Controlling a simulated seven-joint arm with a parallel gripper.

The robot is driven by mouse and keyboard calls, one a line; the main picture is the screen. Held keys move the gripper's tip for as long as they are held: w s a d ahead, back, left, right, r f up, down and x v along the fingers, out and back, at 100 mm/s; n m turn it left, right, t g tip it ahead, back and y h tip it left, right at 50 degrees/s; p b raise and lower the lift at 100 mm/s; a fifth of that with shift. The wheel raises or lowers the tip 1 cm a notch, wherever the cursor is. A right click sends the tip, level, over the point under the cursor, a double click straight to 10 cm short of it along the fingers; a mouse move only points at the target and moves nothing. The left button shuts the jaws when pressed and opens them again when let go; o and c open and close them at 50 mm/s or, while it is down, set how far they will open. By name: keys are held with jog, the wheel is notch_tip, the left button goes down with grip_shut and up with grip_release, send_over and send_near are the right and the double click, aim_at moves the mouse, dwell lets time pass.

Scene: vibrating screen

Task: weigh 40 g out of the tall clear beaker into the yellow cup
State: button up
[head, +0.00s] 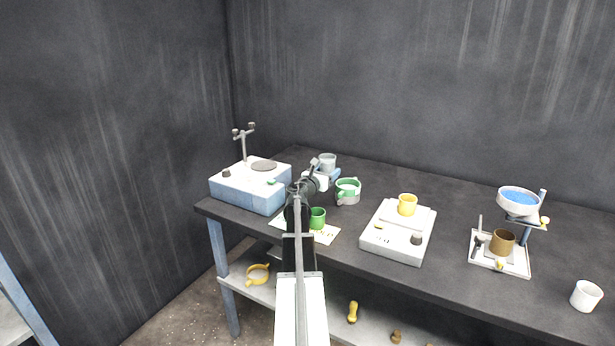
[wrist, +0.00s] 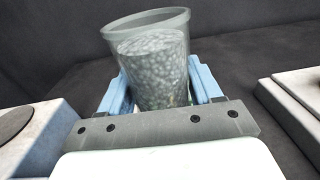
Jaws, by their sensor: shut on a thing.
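The tall clear beaker (wrist: 155,70) holds grey-white granules and stands between the two blue fingers of my gripper (wrist: 160,85), which is shut on it. In the head view the beaker (head: 328,160) shows at the back of the bench, just beyond my gripper (head: 325,173). I cannot tell whether its base touches the bench. The yellow cup (head: 407,207) stands upright on the pan of the white scale (head: 390,244), to the right of my gripper and apart from it. Its inside is mostly hidden.
A green-banded jug (head: 348,196) stands close right of my gripper. A green cup (head: 317,222) sits on a paper sheet (head: 327,236). A stirrer-like device (head: 245,193) is at left. A sieve stand (head: 518,207) with a brown cup (head: 502,244) and a white cup (head: 586,296) are at right.

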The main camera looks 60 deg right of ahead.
jog(key=s+d+r+m+g+y, duration=0.1)
jog(key=s+d+m+g, duration=0.2)
jog(key=s, duration=0.8)
jog(key=s+d+r+m+g+y, duration=0.1)
jog(key=s+d+r+m+g, duration=0.1)
jog(key=s, duration=1)
jog(key=shift+s+d+r+m+g, duration=0.2)
jog(key=shift+d+m+g, duration=0.3)
jog(key=shift+g, duration=0.6)
jog(key=shift+d, duration=0.1)
jog(key=m, duration=0.1)
jog(key=s+m, duration=0.1)
jog(key=m, duration=0.1)
jog(key=a+f+m, duration=0.1)
jog(key=shift+s+m, duration=0.35)
jog(key=shift+m, duration=0.05)
jog(key=shift+w+d+f+m, duration=0.1)
jog(key=shift+w+f+m, duration=0.1)
jog(key=shift+f+m, duration=0.4)
jog(key=shift+w+d+f+m, duration=0.15)
jog(key=shift+f+m, duration=0.3)
jog(key=shift+m, duration=0.25)
